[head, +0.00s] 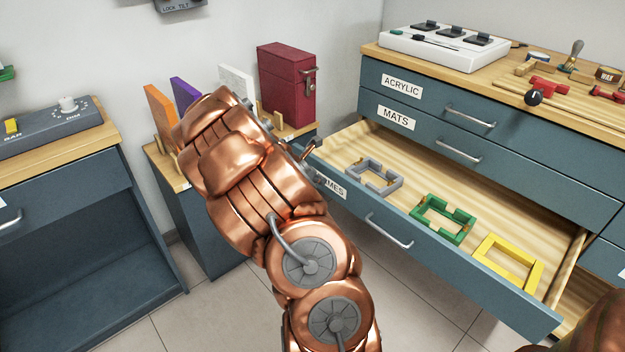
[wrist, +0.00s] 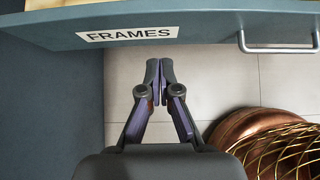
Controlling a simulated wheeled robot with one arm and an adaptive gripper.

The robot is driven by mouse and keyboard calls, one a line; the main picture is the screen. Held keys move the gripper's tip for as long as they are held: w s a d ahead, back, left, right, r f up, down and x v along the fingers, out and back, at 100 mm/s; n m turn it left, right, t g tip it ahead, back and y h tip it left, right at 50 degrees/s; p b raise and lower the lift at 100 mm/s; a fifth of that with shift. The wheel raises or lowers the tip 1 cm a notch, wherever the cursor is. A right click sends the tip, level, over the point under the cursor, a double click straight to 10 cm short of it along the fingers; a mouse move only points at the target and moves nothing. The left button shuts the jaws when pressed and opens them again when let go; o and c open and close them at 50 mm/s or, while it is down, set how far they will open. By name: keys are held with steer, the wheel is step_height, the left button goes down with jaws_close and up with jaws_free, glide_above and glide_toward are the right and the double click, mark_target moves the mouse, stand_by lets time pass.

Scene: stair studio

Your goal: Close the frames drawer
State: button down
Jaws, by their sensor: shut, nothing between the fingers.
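The frames drawer (head: 458,255) is pulled out from the blue-grey cabinet in the head view. It holds a grey frame (head: 375,180), a green frame (head: 442,219) and a yellow frame (head: 507,263). Its front bears a metal handle (head: 388,231) and a FRAMES label, partly hidden by my arm. In the wrist view the label (wrist: 128,38) and handle (wrist: 280,48) show along the top. My gripper (wrist: 159,64) is shut and empty, just in front of the drawer face below the label. In the head view my arm hides most of the gripper.
The ACRYLIC and MATS drawers (head: 435,145) above are shut. A white control box (head: 443,45) and tools stand on the cabinet top. A small stand with a red box (head: 287,85) is behind my arm. A blue bench (head: 60,190) is at left. Tiled floor lies in front.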

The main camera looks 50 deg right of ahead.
mark_target(340, 180)
steer(key=d+f, duration=0.1)
steer(key=d+f+b, duration=0.1)
steer(key=d, duration=0.1)
steer(key=s+d, duration=0.1)
steer(key=d, duration=0.1)
steer(key=shift+d+f, duration=0.1)
steer(key=shift+f, duration=0.3)
steer(key=shift+s+d, duration=0.2)
steer(key=shift+d, duration=0.45)
steer(key=shift+r, duration=0.1)
